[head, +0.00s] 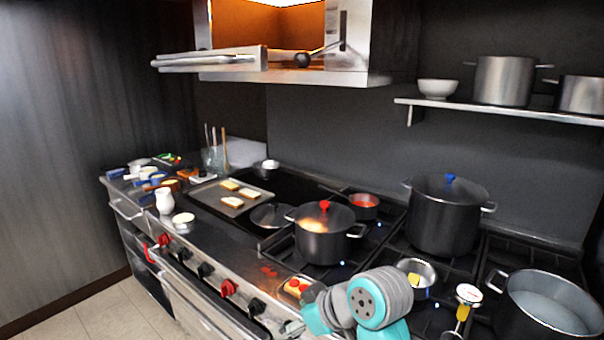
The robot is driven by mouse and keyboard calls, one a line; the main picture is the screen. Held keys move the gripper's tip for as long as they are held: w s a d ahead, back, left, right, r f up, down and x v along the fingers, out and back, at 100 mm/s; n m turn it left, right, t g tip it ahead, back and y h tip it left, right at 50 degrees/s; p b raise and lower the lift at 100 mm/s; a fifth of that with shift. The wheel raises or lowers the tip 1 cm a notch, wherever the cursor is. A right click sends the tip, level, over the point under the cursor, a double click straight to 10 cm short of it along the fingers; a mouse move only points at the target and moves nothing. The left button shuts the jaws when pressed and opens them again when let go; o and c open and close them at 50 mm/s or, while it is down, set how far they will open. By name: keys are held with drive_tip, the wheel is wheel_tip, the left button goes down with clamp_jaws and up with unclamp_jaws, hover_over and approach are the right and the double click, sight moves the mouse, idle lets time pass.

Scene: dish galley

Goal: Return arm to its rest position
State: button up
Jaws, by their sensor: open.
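My arm, teal and grey, rises from the bottom edge of the head view in front of the stove.
Near the arm are a small open pan (416,274), a thermometer-like tool (466,302), a large open pot (548,305) and a topped bread slice (297,287). A red-knobbed lidded pot (323,236) and a tall blue-knobbed pot (446,218) stand behind. Floor (95,318) is clear at left.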

drive_tip(key=s+d+f+m+t, duration=0.1)
drive_tip(key=s+d+f+m, duration=0.1)
drive_tip(key=f, duration=0.5)
drive_tip(key=s+d+f+m+t, duration=0.2)
drive_tip(key=s+d+f, duration=0.1)
drive_tip(key=f, duration=0.5)
drive_tip(key=s+d+f+m+t+h, duration=0.2)
drive_tip(key=s+d+f+m+h, duration=0.15)
drive_tip(key=s+d+f, duration=0.5)
drive_tip(key=s+d+r+m+t+h, duration=0.1)
drive_tip(key=s+d+t+h, duration=0.15)
drive_tip(key=s, duration=0.95)
drive_tip(key=s+d+r+m+t+h, duration=0.1)
drive_tip(key=s+d+m, duration=0.15)
drive_tip(key=s, duration=0.85)
drive_tip(key=s+d+r, duration=0.1)
drive_tip(key=s+r, duration=0.4)
drive_tip(key=s, duration=0.3)
drive_tip(key=shift+d+r+n+t, duration=0.25)
drive_tip(key=shift+r+n+t, duration=0.05)
drive_tip(key=shift+r+t, duration=0.1)
